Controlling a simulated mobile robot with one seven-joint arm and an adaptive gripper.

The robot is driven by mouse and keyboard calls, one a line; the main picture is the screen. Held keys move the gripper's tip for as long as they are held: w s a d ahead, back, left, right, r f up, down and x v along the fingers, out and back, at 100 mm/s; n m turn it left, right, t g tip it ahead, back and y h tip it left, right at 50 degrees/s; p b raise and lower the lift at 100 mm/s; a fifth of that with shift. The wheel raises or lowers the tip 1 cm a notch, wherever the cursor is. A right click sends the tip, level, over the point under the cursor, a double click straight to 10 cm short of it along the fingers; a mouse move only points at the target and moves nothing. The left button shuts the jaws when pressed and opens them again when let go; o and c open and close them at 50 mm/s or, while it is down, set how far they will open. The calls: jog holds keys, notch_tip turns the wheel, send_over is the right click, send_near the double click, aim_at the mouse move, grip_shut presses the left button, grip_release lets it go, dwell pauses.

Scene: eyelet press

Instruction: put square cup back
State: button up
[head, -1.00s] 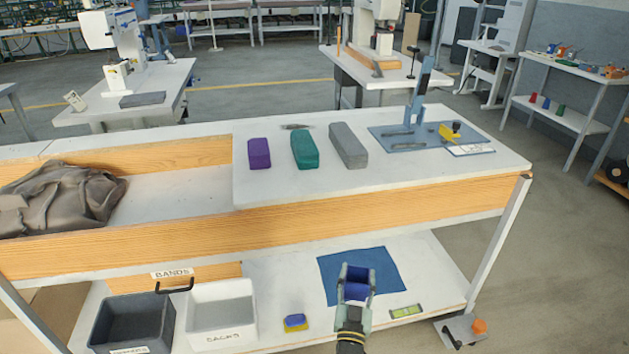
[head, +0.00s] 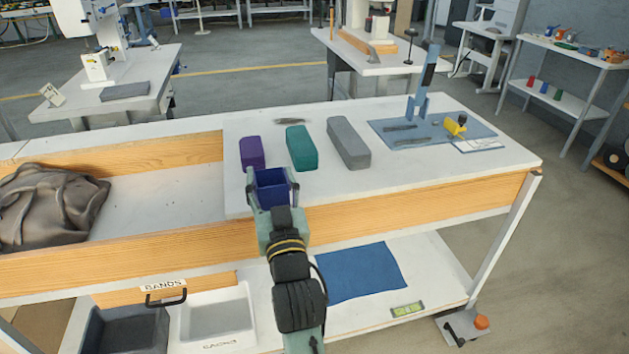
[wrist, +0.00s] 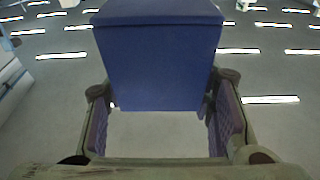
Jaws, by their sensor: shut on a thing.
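The blue square cup (head: 273,196) is held in my gripper (head: 272,186) in the head view, its open top showing a hollow inside. It appears in front of the purple block near the front edge of the bench top; I cannot tell whether it touches the bench. In the wrist view the cup (wrist: 160,50) fills the upper middle, with the gripper's fingers (wrist: 162,115) on either side of it. The blue mat (head: 362,271) on the lower shelf lies flat and bare.
On the bench top stand a purple block (head: 252,153), a green block (head: 301,148) and a grey block (head: 348,143). An eyelet press (head: 420,95) stands on a blue base at right. A crumpled grey cloth (head: 45,205) lies left. Bins (head: 215,318) and a level (head: 407,309) are on the lower shelf.

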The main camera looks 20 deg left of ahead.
jog(key=b, duration=0.2)
jog(key=w+b, duration=0.1)
jog(key=b, duration=0.1)
jog(key=shift+w+d+f+b, duration=0.2)
jog(key=shift+d+f+b, duration=0.1)
jog(key=shift+d+f, duration=0.05)
jog(key=w+d+f+p, duration=0.1)
jog(key=w, duration=0.3)
jog(key=w+d+f+p, duration=0.1)
jog(key=w, duration=0.3)
jog(key=w+d+f+p, duration=0.1)
jog(key=w+p, duration=0.1)
jog(key=w, duration=0.3)
jog(key=shift+s+f, duration=0.1)
jog(key=shift+f, duration=0.45)
jog(key=shift+f, duration=0.1)
jog(key=shift+f, duration=0.15)
jog(key=o, duration=1.5)
